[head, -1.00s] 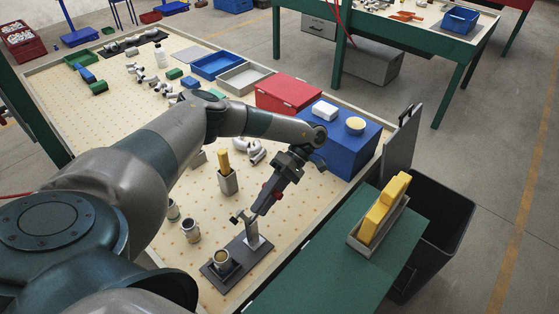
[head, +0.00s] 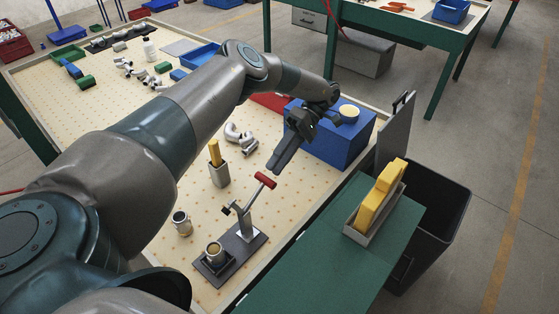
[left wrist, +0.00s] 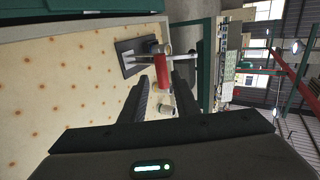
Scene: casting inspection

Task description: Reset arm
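The toggle clamp fixture stands on a dark base plate (head: 214,270) near the front of the table. Its metal post carries a red handle (head: 265,180) that sticks up at a slant. A metal cup-shaped casting (head: 215,253) sits upright on the plate. My left gripper (head: 277,168) is just above and behind the red handle, pointing down toward it. In the left wrist view its two fingers (left wrist: 166,98) are spread, with the red handle (left wrist: 162,72) seen beyond and between them, and nothing held. My right gripper is not in view.
A blue box (head: 335,140) with a yellow round item stands behind the left gripper. Another cup (head: 181,223) and a holder with a yellow piece (head: 219,172) stand left of the fixture. A green side surface (head: 330,265) bears a tray with yellow blocks; a black bin (head: 440,225) is at right.

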